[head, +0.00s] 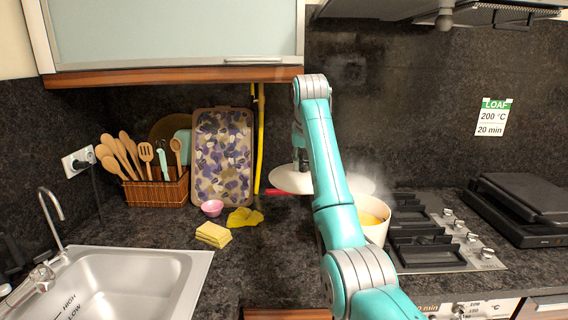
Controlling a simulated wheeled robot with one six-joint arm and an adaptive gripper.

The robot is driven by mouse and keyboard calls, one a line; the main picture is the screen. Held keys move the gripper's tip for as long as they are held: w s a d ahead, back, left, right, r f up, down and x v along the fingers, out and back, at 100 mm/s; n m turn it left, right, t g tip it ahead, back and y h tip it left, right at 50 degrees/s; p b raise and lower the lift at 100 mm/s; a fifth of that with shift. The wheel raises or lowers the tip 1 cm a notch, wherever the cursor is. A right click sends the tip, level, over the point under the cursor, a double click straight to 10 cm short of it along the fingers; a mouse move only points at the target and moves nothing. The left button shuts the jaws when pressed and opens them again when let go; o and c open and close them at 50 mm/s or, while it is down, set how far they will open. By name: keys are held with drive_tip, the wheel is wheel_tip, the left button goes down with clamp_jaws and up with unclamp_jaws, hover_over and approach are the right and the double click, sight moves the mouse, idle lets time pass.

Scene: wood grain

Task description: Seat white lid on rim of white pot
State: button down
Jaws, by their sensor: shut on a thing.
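The white lid (290,181) is a wide disc, held roughly level behind my arm in the head view. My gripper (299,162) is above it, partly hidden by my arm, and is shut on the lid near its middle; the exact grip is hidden. The white pot (377,233) stands to the right of my arm by the stove, its left side hidden by the arm. It is uncovered, with yellow-orange contents and steam above it. The lid is up and left of the pot's opening, apart from the visible rim.
A hob (430,235) with dark grates is right of the pot. A utensil basket (155,190) and patterned board (222,155) stand behind. A sink (130,275) is front left.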

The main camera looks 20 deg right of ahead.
drive_tip(key=s+d+f, duration=0.2)
drive_tip(key=d, duration=0.6)
drive_tip(key=s+d+f, duration=0.2)
drive_tip(key=d, duration=0.7)
drive_tip(key=shift+s+d+f+m, duration=0.15)
drive_tip(key=shift+s+d+m, duration=0.05)
drive_tip(key=shift+m, duration=0.1)
drive_tip(key=shift+f, duration=0.15)
drive_tip(key=shift+f, duration=2.35)
drive_tip(key=shift+f, duration=0.9)
drive_tip(key=c, duration=0.8)
unclamp_jaws()
wheel_tip(320, 180, up, 10)
